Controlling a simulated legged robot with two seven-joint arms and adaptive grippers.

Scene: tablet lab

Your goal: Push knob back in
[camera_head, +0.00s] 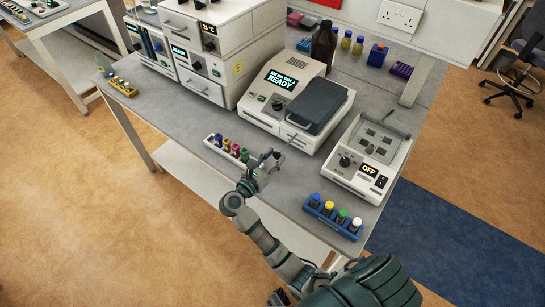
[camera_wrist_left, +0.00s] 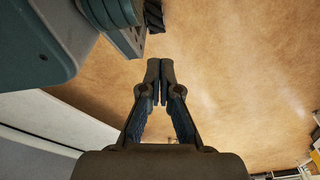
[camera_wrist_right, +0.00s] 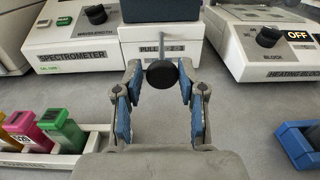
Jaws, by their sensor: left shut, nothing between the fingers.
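In the right wrist view a round black knob (camera_wrist_right: 162,74) sits on the end of a thin metal rod (camera_wrist_right: 163,46). The rod sticks out from the front of the spectrometer (camera_wrist_right: 75,45), by a label reading PULL. My right gripper (camera_wrist_right: 160,76) is open, with one blue-padded finger on each side of the knob; I cannot tell whether either touches it. In the head view the right gripper (camera_head: 268,162) is in front of the spectrometer (camera_head: 268,100), whose screen reads READY. My left gripper (camera_wrist_left: 160,75) is shut and empty above the floor.
A white rack of coloured cuvettes (camera_head: 207,144) stands left of the right gripper. A blue rack of capped vials (camera_head: 313,212) and a heating block (camera_head: 350,182) showing OFF stand to the right. A brown bottle (camera_head: 324,45) stands behind the spectrometer.

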